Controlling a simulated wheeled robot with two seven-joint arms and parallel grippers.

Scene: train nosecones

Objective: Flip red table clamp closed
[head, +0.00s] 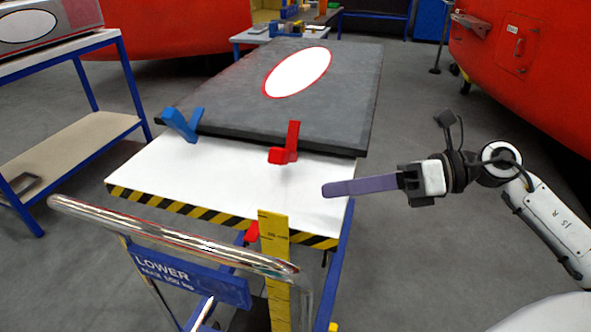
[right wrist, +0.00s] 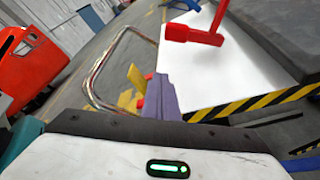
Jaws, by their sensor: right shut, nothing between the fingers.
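The red table clamp (head: 285,146) stands at the near edge of the dark grey panel on the white cart top, its arm pointing up. It also shows in the right wrist view (right wrist: 194,35), apart from my gripper. My right gripper (head: 325,190) has long purple fingers, shut and empty, over the right part of the white top, to the right of and nearer than the red clamp. Its fingers also show in the right wrist view (right wrist: 160,98). My left gripper is not in view.
A blue clamp (head: 182,124) stands at the panel's left corner. The grey panel (head: 225,103) covers the far cart top. A chrome handle (head: 170,232) and a yellow ruler-like upright (head: 273,265) stand at the near side. The white top (head: 200,175) is otherwise clear.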

